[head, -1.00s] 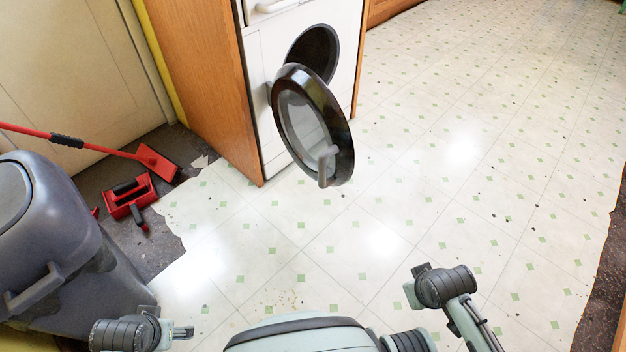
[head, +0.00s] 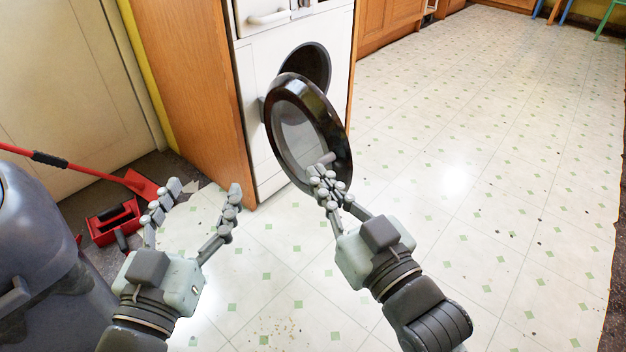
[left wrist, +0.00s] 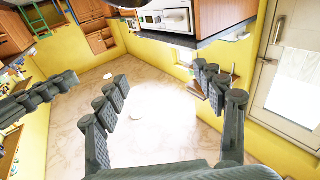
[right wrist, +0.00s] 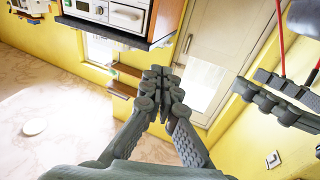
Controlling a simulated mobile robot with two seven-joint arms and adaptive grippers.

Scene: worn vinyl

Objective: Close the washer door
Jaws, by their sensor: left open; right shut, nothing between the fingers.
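The washer (head: 262,110) is a white machine set in a wooden cabinet, with a dark round opening (head: 318,66). Its round door (head: 281,136), dark-rimmed with a glass middle, stands swung open toward me, hinged on the left. The door's grey handle (head: 328,158) is partly hidden behind my right gripper. My right gripper (head: 325,178) is shut and empty, in front of the door's lower part by the handle; I cannot tell whether it touches. My left gripper (head: 203,192) is open and empty, left of the door. The right wrist view shows the closed fingers (right wrist: 160,78).
A grey bin (head: 35,225) stands at the left. A red broom (head: 140,183) and a red dustpan (head: 113,222) lie beside the wooden side panel (head: 195,100). The tiled floor to the right is clear.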

